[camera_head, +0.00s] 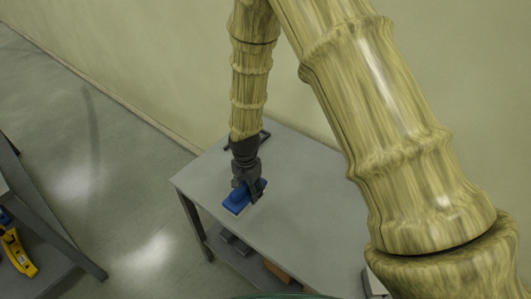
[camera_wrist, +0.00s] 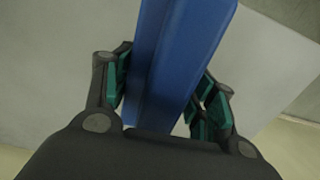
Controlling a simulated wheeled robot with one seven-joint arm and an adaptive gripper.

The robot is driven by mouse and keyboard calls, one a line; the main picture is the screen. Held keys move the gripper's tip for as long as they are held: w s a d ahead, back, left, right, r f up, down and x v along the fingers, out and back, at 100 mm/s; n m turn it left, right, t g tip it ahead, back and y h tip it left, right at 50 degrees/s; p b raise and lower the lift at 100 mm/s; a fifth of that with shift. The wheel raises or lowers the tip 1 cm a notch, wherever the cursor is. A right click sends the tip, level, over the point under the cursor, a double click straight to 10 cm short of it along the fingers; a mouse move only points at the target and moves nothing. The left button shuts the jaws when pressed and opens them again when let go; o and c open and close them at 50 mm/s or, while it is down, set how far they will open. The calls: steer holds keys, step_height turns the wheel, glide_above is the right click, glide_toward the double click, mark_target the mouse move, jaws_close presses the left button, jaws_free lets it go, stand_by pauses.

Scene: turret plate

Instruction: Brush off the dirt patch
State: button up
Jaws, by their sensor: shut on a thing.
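A blue brush-like block (camera_head: 238,199) is at my gripper (camera_head: 248,186), over the grey table top (camera_head: 300,190). In the wrist view the blue block (camera_wrist: 178,55) is long and runs up between the green-padded fingers of my gripper (camera_wrist: 165,95). My gripper is shut on it. In the head view the block is low, at or just above the table top; I cannot tell whether it touches. Bristles are not visible. I see no dirt patch in either view; the block, gripper or arm may hide it.
A dark object (camera_head: 262,137) lies at the table's back edge behind my gripper. A lower shelf (camera_head: 235,258) holds a few items. Another table at the left bears a yellow tool (camera_head: 18,252). The right part of the table top is partly hidden by my arm.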

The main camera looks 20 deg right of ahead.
steer(key=shift+r+p, duration=0.65)
steer(key=shift+r, duration=0.65)
